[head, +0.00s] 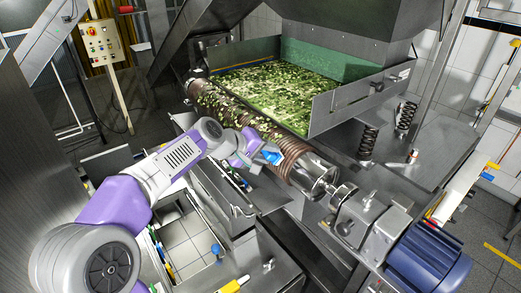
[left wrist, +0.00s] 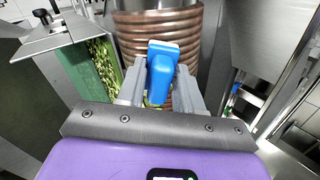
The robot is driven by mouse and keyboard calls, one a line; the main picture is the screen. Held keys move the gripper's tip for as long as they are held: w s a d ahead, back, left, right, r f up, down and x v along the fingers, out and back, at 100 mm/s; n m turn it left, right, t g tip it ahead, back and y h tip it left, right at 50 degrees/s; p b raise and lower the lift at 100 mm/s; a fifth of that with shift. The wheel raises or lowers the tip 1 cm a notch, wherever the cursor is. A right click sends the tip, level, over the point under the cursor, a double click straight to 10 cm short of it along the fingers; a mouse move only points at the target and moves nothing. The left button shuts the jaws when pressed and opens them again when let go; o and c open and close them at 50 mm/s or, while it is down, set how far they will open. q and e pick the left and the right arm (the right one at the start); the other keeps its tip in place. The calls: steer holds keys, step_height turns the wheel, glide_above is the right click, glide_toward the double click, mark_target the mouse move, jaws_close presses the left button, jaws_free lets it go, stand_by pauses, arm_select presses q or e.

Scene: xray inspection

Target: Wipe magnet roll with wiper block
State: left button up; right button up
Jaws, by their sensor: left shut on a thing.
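The magnet roll (head: 228,109) is a long ribbed, copper-brown cylinder running from the upper left to the lower right in front of a feed tray. Green bits lie on its upper left part. My left gripper (head: 262,157) is at its right part, on the near side. It is shut on a blue wiper block (head: 272,157). In the left wrist view, the wiper block (left wrist: 161,68) sits between the fingers (left wrist: 160,88), in front of the coils of the roll (left wrist: 125,40). I cannot tell whether the block touches the roll. My right gripper is not in view.
The feed tray (head: 345,100), full of green bits, lies behind the roll. A blue motor (head: 428,262) and a shaft housing (head: 372,218) stand at its right end. Springs (head: 368,143) stand at the right. Metal frame edges lie below my left arm.

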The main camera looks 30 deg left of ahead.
arm_select(q)
steer(key=shift+s+d, duration=0.1)
steer(key=shift+d, duration=0.05)
steer(key=shift+s+a+r, duration=0.25)
steer(key=shift+s+r, duration=0.25)
steer(key=shift+v, duration=2.25)
steer(key=p+v, duration=0.1)
steer(key=v, duration=0.2)
steer(key=w+f+b, duration=0.2)
steer(key=w+f, duration=0.2)
steer(key=w, duration=0.2)
steer(key=shift+w+a+b, duration=0.25)
steer(key=shift+a+b, duration=0.05)
steer(key=shift+a, duration=0.2)
